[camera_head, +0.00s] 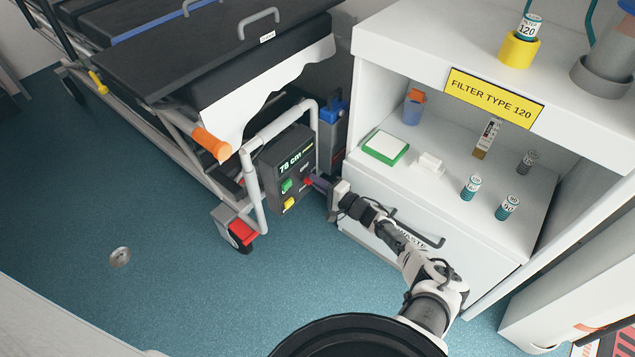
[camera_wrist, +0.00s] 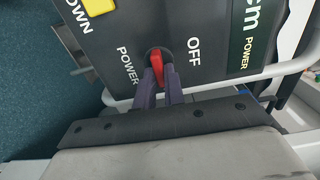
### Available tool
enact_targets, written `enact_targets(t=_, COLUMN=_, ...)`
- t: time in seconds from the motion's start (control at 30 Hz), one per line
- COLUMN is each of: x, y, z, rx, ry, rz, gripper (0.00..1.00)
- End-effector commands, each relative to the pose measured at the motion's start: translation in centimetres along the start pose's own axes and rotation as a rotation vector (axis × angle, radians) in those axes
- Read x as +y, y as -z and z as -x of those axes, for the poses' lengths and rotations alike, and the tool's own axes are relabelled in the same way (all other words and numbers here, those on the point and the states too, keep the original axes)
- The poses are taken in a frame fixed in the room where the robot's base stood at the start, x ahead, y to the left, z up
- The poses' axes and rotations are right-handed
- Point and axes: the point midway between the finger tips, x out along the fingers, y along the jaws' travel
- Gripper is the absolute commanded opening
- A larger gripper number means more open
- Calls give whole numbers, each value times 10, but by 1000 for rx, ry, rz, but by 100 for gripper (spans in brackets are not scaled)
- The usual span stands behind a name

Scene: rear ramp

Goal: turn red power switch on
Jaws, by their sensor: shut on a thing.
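The red power switch (camera_wrist: 156,65) is a small lever on a dark grey control box (camera_head: 288,172). In the wrist view it sits between the words POWER and OFF. My gripper (camera_wrist: 159,75) is shut on the switch, with one dark finger on each side of it. In the head view my gripper (camera_head: 312,182) reaches the box from the right and hides most of the switch. The box's display (camera_head: 290,162) is lit and reads 78 cm. I cannot tell exactly which label the lever points to.
A green button (camera_head: 286,185) and a yellow button (camera_head: 289,203) sit beside the switch. A grey tube frame (camera_head: 249,165) stands around the box below the stretcher (camera_head: 215,50). A white cabinet (camera_head: 362,200) stands close to the right of my arm. Blue floor is open at left.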

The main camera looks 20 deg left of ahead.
Motion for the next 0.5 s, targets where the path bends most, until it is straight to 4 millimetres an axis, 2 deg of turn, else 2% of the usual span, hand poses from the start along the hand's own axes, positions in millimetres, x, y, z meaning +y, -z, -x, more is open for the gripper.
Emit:
enact_targets(t=0.13, x=0, y=0, z=0, rx=-1, ry=0, rz=-2, gripper=0)
enact_targets(t=0.17, x=0, y=0, z=0, rx=-1, ry=0, rz=-2, gripper=13)
enact_targets(t=0.3, x=0, y=0, z=0, rx=0, ry=0, rz=-1, gripper=32)
enact_targets(t=0.5, x=0, y=0, z=0, rx=0, ry=0, rz=0, gripper=33)
